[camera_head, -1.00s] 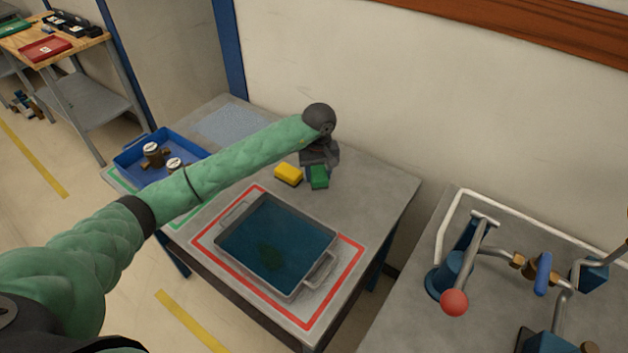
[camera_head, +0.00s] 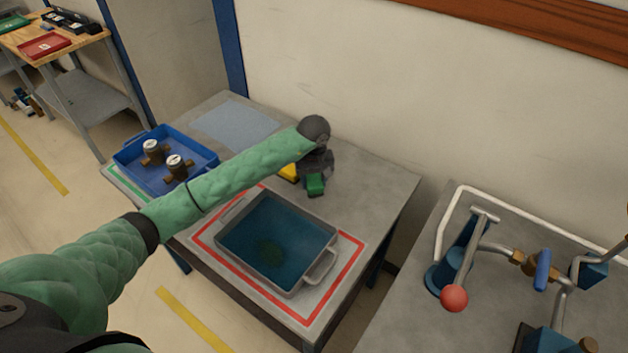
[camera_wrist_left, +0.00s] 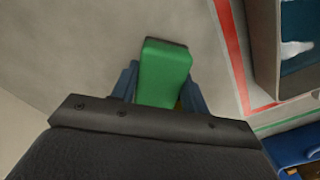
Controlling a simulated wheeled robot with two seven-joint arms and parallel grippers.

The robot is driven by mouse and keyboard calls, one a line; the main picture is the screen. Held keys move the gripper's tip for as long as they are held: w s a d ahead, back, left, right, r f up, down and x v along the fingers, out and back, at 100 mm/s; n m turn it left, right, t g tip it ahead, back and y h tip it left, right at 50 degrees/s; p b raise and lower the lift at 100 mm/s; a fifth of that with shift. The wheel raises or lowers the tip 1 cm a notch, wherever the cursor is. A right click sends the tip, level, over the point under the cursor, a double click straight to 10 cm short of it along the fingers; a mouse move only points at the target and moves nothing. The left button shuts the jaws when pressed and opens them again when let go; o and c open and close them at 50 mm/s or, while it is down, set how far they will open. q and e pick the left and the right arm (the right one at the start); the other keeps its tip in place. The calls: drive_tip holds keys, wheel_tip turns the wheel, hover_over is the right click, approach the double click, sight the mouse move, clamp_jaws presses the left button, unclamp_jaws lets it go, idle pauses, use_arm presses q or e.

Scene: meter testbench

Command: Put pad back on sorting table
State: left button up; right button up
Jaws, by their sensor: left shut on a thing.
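The green pad (camera_head: 316,184) is held in my left gripper (camera_head: 316,176), over the back part of the grey sorting table (camera_head: 375,190). In the left wrist view, the green pad (camera_wrist_left: 163,75) sits between the two blue-grey fingers of the left gripper (camera_wrist_left: 161,82). I cannot tell whether the pad touches the tabletop. A yellow pad (camera_head: 288,172) lies just left of it, partly hidden by my arm. My right gripper is not in view.
A grey tray (camera_head: 232,262) with bluish liquid stands inside a red outline in front. A blue tray (camera_head: 200,147) with two meters is at the left, near a pale blue mat (camera_head: 235,122). The table's right side is bare. A pipe testbench (camera_head: 405,300) stands further right.

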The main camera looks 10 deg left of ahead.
sight(314, 179)
use_arm(q)
drive_tip(key=shift+f, duration=0.1)
drive_tip(key=o, duration=1)
drive_tip(key=shift+c, duration=0.2)
drive_tip(key=shift+r, duration=0.4)
wheel_tip(314, 179, up, 12)
drive_tip(key=p, duration=0.1)
drive_tip(key=shift+f, duration=0.25)
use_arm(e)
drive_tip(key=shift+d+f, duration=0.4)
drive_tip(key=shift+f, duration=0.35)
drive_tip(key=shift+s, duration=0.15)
